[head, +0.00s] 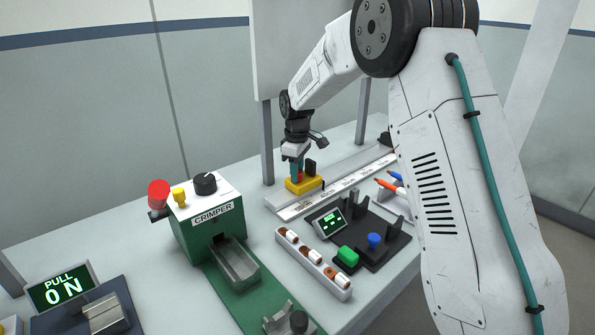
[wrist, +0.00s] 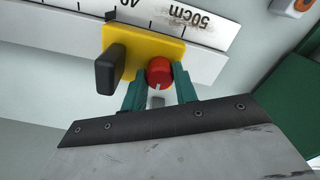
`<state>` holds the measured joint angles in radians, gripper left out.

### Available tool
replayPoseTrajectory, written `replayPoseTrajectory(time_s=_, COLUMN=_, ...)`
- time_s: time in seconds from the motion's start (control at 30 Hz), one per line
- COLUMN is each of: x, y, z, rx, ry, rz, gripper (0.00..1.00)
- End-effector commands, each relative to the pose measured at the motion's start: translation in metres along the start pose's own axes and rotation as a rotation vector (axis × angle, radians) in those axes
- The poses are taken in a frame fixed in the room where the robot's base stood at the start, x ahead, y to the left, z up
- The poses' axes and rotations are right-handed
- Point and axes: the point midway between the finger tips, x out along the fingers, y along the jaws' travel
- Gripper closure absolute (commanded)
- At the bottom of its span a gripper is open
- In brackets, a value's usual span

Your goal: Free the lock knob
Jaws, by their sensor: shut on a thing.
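The lock knob (wrist: 159,72) is a red round knob with a pale mark, on a yellow sliding block (wrist: 143,42) with a black upright tab (wrist: 109,70). My gripper (wrist: 160,79) has its two teal fingers on either side of the red knob, shut on it. In the head view my gripper (head: 298,168) points down onto the yellow block (head: 304,186) on the ruler rail. There the red knob is mostly hidden by the fingers. The block sits near the 50 cm mark in the wrist view.
The white ruler rail (head: 343,180) runs along the back of the table. A green crimper (head: 208,220) stands to the left. A dark stand (head: 372,238) with a small screen and buttons and a white strip (head: 312,264) with several brown-marked pieces lie in front. A red button (head: 159,193) sits beside the crimper.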

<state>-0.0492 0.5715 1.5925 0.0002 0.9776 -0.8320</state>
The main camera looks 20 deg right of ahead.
Motion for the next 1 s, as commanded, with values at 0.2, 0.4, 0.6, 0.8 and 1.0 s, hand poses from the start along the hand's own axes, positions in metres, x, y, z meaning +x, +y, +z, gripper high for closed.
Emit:
replayPoseTrajectory(time_s=0.2, x=-0.001, y=0.001, z=-0.001, rx=-0.001, ry=0.002, rz=0.002, gripper=0.94)
replayPoseTrajectory(time_s=0.4, x=-0.001, y=0.000, z=-0.001, rx=0.000, ry=0.001, rz=0.002, gripper=0.49)
replayPoseTrajectory(time_s=0.6, x=-0.001, y=0.000, z=0.000, rx=0.000, ry=0.001, rz=0.001, gripper=0.49)
replayPoseTrajectory(time_s=0.8, x=-0.021, y=0.001, z=-0.001, rx=0.000, ry=0.003, rz=0.004, gripper=0.49)
replayPoseTrajectory(time_s=1.0, x=-0.056, y=0.001, z=-0.001, rx=0.000, ry=0.003, rz=0.004, gripper=0.49)
